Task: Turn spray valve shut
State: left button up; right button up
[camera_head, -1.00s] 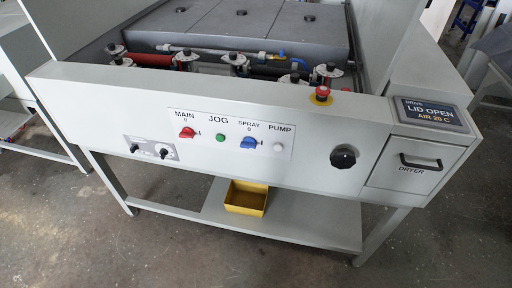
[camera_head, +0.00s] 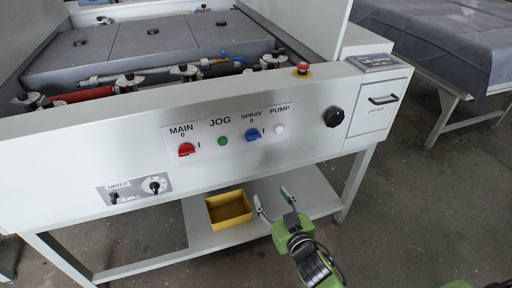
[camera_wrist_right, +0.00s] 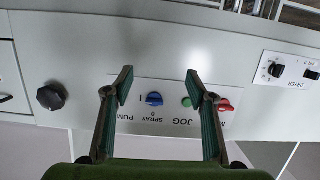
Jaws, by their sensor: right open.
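A pipe (camera_head: 130,75) with a small blue-and-yellow fitting (camera_head: 224,58), perhaps the spray valve, runs across the open processor behind the front panel. The blue SPRAY knob (camera_head: 252,134) sits on the front panel, marked 0 above. In the right wrist view the blue knob (camera_wrist_right: 154,99) appears upside down, between my fingers in the picture. My right gripper (camera_head: 275,202) is open and empty, in front of and below the panel, apart from it. Its two spread fingers also show in the wrist view (camera_wrist_right: 158,74). My left gripper is not in view.
The panel also carries a red MAIN knob (camera_head: 186,149), a green JOG button (camera_head: 222,141), a white PUMP button (camera_head: 280,129), a black knob (camera_head: 333,117) and a red emergency stop (camera_head: 302,68). A yellow bin (camera_head: 229,211) stands on the lower shelf.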

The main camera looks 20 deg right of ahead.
aim_at(255, 139)
notch_tip(255, 139, up, 11)
jog(key=t, duration=0.3)
jog(key=w, duration=0.9)
jog(key=w+p, duration=0.1)
jog(key=w, duration=0.4)
jog(key=shift+a, duration=0.35)
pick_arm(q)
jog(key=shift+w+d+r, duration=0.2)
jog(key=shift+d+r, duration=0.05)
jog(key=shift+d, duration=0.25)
pick_arm(e)
jog(key=c, duration=1.1)
